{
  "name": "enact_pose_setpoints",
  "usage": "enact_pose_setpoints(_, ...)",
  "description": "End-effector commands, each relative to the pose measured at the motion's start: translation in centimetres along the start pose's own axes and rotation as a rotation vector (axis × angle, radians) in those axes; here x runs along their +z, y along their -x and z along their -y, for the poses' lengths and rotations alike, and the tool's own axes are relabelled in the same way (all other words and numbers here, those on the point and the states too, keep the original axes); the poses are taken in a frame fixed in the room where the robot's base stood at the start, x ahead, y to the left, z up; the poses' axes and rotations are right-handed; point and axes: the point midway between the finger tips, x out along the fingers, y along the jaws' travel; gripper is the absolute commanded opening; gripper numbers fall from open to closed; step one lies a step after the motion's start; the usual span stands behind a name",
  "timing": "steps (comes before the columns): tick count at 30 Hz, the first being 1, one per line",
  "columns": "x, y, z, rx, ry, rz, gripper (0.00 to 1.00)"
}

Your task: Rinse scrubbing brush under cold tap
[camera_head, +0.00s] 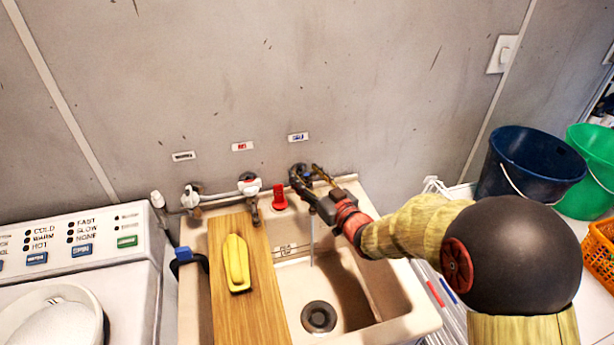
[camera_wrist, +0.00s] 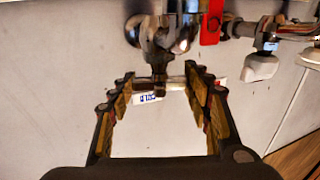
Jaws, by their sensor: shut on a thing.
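The cold tap (camera_head: 297,172) is on the wall at the right end of the tap row, below a label with blue print (camera_head: 298,137). My gripper (camera_head: 309,177) is at this tap and shut on it; the exact contact is partly hidden. In the wrist view the tap (camera_wrist: 160,55) sits between my fingertips (camera_wrist: 162,82). A thin stream of water (camera_head: 312,240) falls into the sink basin. A yellow object (camera_head: 236,262), apparently the scrubbing brush, lies on the wooden board (camera_head: 262,310), left of the stream.
The board spans the left part of the beige sink (camera_head: 415,318). A red item (camera_head: 280,197) stands on its back rim. Two other taps (camera_head: 250,185) are further left. A washing machine (camera_head: 80,245) is at left; blue (camera_head: 528,165) and green (camera_head: 598,160) buckets are at right.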

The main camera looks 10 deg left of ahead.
Motion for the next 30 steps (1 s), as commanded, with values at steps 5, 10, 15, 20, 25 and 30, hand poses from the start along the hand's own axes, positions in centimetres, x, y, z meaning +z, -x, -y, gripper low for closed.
enact_pose_setpoints(5,-0.1,0.0,0.0,0.000,0.001,-0.002,0.56)
enact_pose_setpoints(10,-0.1,0.0,0.0,0.001,0.000,-0.001,0.66)
enact_pose_setpoints(15,0.0,0.0,0.0,0.001,0.000,-0.001,0.68)
enact_pose_setpoints(20,0.0,0.0,0.0,0.001,0.000,-0.001,0.68)
enact_pose_setpoints(25,0.0,1.3,-0.1,0.003,0.000,0.000,0.68)
enact_pose_setpoints(30,-0.1,4.4,-0.1,0.004,0.000,-0.001,0.68)
